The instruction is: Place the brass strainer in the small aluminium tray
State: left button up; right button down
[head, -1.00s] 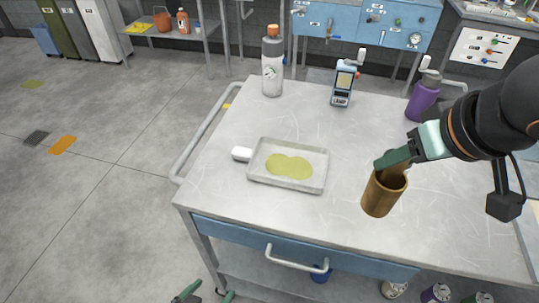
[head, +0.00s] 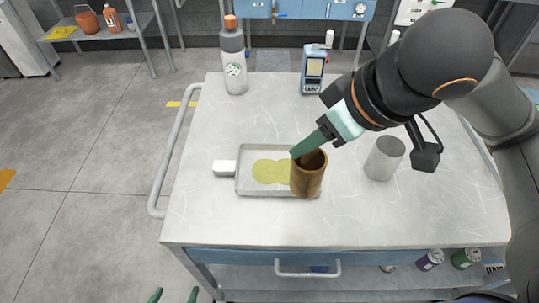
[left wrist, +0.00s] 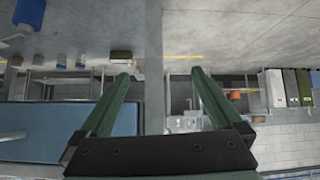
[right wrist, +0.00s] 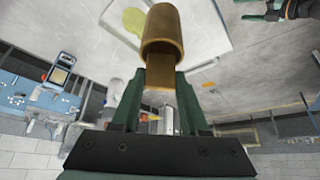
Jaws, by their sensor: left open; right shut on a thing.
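The brass strainer (head: 308,175) is a brown, open-topped cup, held upright by my right gripper (head: 306,153), whose fingers are shut on its rim. In the head view it overlaps the right part of the small aluminium tray (head: 245,188). Whether it touches the tray floor is hard to tell. The tray is shallow, with a yellow-green patch inside and a white tab at its left. The right wrist view shows the strainer (right wrist: 163,30) between the fingertips, with part of the tray (right wrist: 205,45) behind it. My left gripper (head: 174,296) is open and empty below the table's front edge.
A grey cylindrical cup (head: 384,158) stands right of the tray. A white bottle with an orange cap (head: 233,60) and a blue handheld device (head: 313,70) stand at the back. The table's front left (head: 210,225) is clear. Cans sit on the lower shelf.

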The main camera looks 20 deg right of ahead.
jog(key=w+f+b, duration=0.1)
jog(key=w+f, duration=1.1)
jog(key=w, duration=0.1)
jog(key=shift+a+f, duration=0.35)
jog(key=shift+a, duration=0.05)
jog(key=shift+c, duration=2.1)
grip_release()
jog(key=shift+f, duration=0.15)
jog(key=p+v, duration=0.1)
jog(key=v, duration=1.1)
jog(key=shift+r, duration=0.2)
